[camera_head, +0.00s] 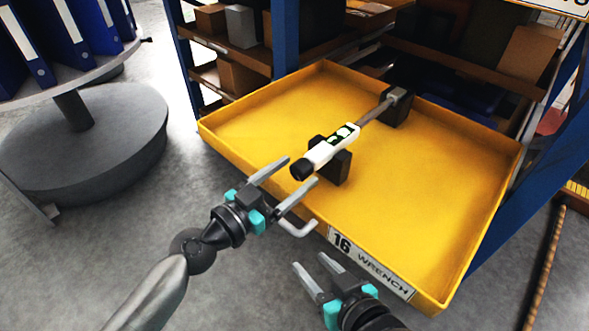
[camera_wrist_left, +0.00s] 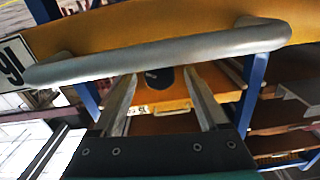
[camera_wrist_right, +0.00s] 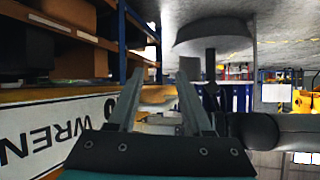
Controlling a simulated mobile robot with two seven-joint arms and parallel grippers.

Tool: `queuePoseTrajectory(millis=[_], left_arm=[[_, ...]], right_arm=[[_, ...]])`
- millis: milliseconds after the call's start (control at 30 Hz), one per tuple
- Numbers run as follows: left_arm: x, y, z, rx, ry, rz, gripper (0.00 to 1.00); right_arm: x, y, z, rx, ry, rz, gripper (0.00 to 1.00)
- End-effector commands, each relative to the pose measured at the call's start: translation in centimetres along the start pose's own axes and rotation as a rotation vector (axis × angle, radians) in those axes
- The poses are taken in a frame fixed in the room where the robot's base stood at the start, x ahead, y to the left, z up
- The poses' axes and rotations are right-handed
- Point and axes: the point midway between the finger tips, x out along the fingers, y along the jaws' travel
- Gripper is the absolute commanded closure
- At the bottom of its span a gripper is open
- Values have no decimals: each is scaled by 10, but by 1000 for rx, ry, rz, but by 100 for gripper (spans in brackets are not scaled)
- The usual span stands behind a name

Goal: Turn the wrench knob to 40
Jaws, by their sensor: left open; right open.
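The wrench (camera_head: 375,111) lies across two black rests in a yellow drawer. Its white handle (camera_head: 322,153) carries a green-and-dark marked patch; no setting is readable. The black knob (camera_head: 300,171) is at the handle's near end. My left gripper (camera_head: 303,170) is open and empty, with its fingers pointing at the knob. In the left wrist view the dark round knob end (camera_wrist_left: 160,78) shows between the fingertips, seemingly beyond them; I see no contact. My right gripper (camera_head: 309,260) is open and empty in front of the drawer; its fingers (camera_wrist_right: 160,75) hold nothing in the right wrist view.
The yellow drawer (camera_head: 460,210) has raised walls and a label (camera_head: 370,263) reading 16 WRENCH. A grey bar handle (camera_wrist_left: 160,57) on its front lies close to my left fingers. Blue shelf posts (camera_head: 285,40) stand behind. A round grey stand (camera_head: 85,140) is at left.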

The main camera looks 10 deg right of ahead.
Motion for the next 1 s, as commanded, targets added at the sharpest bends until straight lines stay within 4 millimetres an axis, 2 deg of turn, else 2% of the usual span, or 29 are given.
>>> queuePoseTrajectory(millis=[133, 400, 1000], left_arm=[[8, 0, 0, 1, 0, 0, 24], [9, 0, 0, 0, -1, 1, 24], [8, 0, 0, 0, -1, 1, 90]], right_arm=[[-1, 2, 1, -2, -19, 5, 50], [-1, 2, 2, -3, -23, 6, 50], [-1, 2, 2, -3, -22, 6, 50]])
